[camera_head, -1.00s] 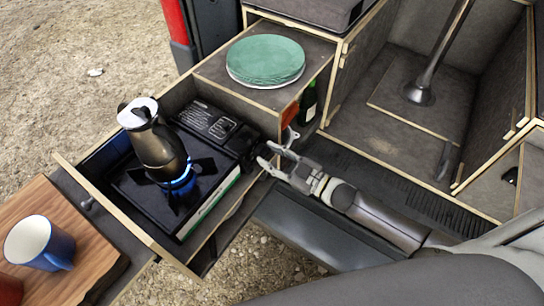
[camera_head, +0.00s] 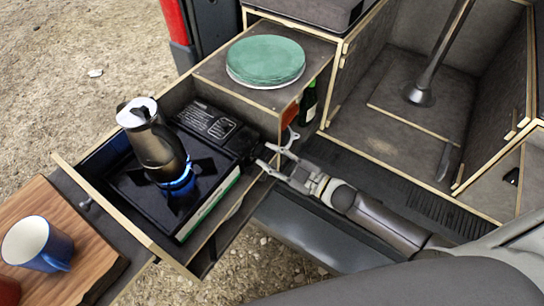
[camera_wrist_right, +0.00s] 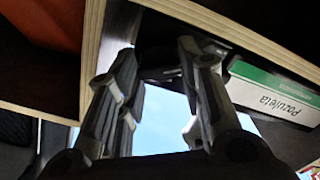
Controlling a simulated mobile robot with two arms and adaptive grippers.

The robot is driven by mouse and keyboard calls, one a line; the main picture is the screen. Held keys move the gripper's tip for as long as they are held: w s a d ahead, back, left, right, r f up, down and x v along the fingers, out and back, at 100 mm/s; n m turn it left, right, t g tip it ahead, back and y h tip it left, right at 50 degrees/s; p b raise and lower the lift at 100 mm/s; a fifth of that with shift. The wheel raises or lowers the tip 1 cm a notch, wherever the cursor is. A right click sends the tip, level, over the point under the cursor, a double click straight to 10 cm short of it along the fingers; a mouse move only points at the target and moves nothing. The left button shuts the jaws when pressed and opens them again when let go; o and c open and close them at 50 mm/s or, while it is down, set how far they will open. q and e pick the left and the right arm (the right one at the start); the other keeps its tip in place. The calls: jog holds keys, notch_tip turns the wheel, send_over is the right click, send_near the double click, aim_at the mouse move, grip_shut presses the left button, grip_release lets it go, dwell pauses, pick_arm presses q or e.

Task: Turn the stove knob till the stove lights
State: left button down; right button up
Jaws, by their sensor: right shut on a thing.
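The black camping stove (camera_head: 200,180) sits in the pulled-out wooden drawer. A blue flame (camera_head: 178,182) burns on its burner, under a dark metal moka pot (camera_head: 155,145) with a light lid. My right gripper (camera_head: 273,152) is at the stove's right end, its fingers reaching over the drawer's edge. It is shut on the dark stove knob, which is mostly hidden by the fingers and shadow. In the right wrist view the two fingers (camera_wrist_right: 160,85) stand on either side of a dark part at the stove's end. My left gripper is not in view.
Green plates (camera_head: 265,60) sit on the shelf behind the drawer. A green bottle (camera_head: 308,103) stands close behind my right gripper. A blue mug (camera_head: 38,244) is on a wooden board (camera_head: 85,235) at the lower left. Wooden panel edges border my gripper.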

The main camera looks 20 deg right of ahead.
jog(key=o, duration=0.7)
jog(key=shift+o, duration=0.2)
jog(key=v, duration=1.2)
